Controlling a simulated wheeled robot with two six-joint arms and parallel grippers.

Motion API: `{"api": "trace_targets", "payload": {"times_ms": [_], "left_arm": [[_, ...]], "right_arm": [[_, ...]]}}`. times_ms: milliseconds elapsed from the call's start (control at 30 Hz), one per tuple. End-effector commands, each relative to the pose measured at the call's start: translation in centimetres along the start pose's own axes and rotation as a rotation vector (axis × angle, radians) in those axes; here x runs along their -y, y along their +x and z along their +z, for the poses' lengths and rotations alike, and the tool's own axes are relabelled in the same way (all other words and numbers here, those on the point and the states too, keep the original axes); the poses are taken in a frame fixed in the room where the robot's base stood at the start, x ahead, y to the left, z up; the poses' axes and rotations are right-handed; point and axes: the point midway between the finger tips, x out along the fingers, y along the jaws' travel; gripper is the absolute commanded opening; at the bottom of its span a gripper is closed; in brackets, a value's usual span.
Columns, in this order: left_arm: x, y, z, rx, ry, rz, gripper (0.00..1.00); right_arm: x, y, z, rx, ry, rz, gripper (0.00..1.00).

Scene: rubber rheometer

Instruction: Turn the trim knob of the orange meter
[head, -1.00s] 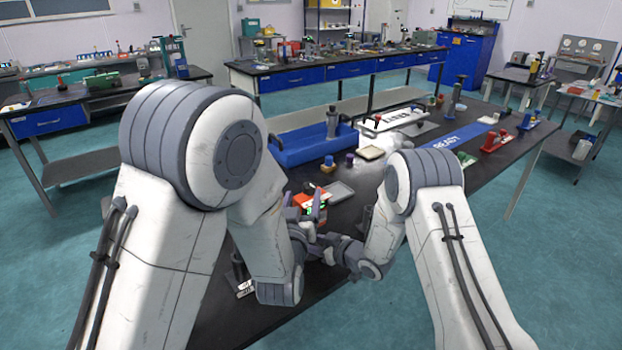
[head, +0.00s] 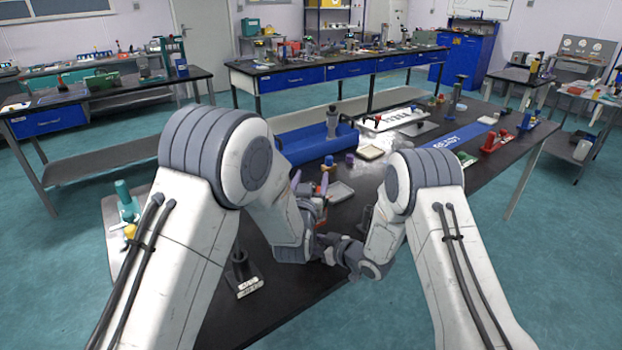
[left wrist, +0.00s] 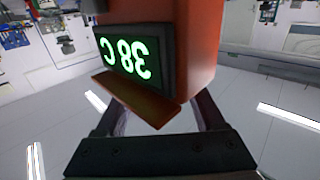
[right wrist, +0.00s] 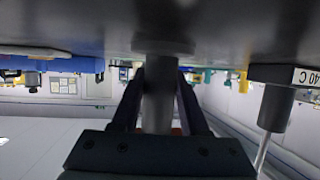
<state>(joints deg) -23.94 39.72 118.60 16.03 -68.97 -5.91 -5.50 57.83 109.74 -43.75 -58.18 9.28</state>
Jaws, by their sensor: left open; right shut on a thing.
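The orange meter (left wrist: 200,45) fills the upper middle of the left wrist view. Its green display (left wrist: 125,58) appears upside down and seems to read 38 C. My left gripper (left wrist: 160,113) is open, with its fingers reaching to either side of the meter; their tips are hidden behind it. In the head view my left gripper (head: 311,186) largely covers the meter. My right gripper (right wrist: 160,85) is shut on a grey post (right wrist: 159,95) that has a round flange against a dark surface. I cannot make out whether this post is the trim knob.
A stand (right wrist: 275,105) with a 40 C label is beside the right gripper. A teal-and-yellow item (head: 127,205) is at the left.

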Motion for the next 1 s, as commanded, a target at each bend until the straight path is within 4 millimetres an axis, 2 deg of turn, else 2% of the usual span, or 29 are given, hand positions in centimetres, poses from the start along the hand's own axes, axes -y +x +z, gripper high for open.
{"api": "trace_targets", "payload": {"times_ms": [300,333,467,500,767,1000], "left_arm": [[0.04,0.37,-0.03,0.000,0.000,0.000,0.71],[0.04,0.36,-0.02,0.000,0.000,-0.001,0.67],[0.05,0.35,-0.03,0.000,-0.001,-0.001,0.17],[0.05,0.34,-0.03,0.000,-0.001,-0.001,0.02],[0.06,0.37,-0.07,-0.002,-0.002,-0.017,0.00],[0.29,0.41,-0.14,-0.006,-0.003,-0.124,0.00]], "right_arm": [[-0.01,0.01,-0.08,-0.002,-0.001,0.000,0.00],[-0.01,0.01,-0.08,-0.002,-0.001,0.000,0.00],[0.00,0.01,-0.08,-0.002,-0.001,0.000,0.00],[0.00,0.01,-0.08,-0.002,-0.001,0.000,0.00],[0.00,0.02,-0.08,-0.002,0.000,0.000,0.00],[0.01,0.01,-0.06,-0.001,0.000,0.000,0.00]]}}
